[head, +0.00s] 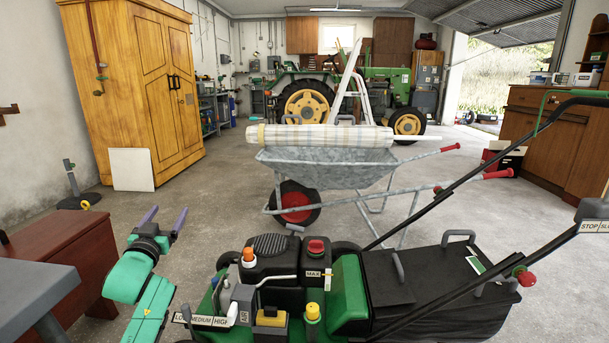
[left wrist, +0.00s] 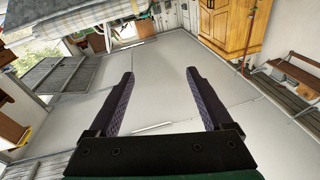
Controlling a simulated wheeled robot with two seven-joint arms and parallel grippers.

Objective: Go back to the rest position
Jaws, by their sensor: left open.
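My left gripper (head: 164,217) reaches in from the lower left on a green arm, over the concrete floor beside the lawn mower. Its two purple-grey fingers are spread apart with nothing between them. In the left wrist view, the gripper (left wrist: 158,75) is also open and empty, with bare floor beyond the fingers. My right gripper does not show in either view.
A green lawn mower (head: 347,290) with a black grass bag fills the front. Behind it stands a wheelbarrow (head: 330,170) with a long roll (head: 315,137) across it. A brown bench (head: 75,255) is at left, and a yellow cabinet (head: 140,80) stands behind.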

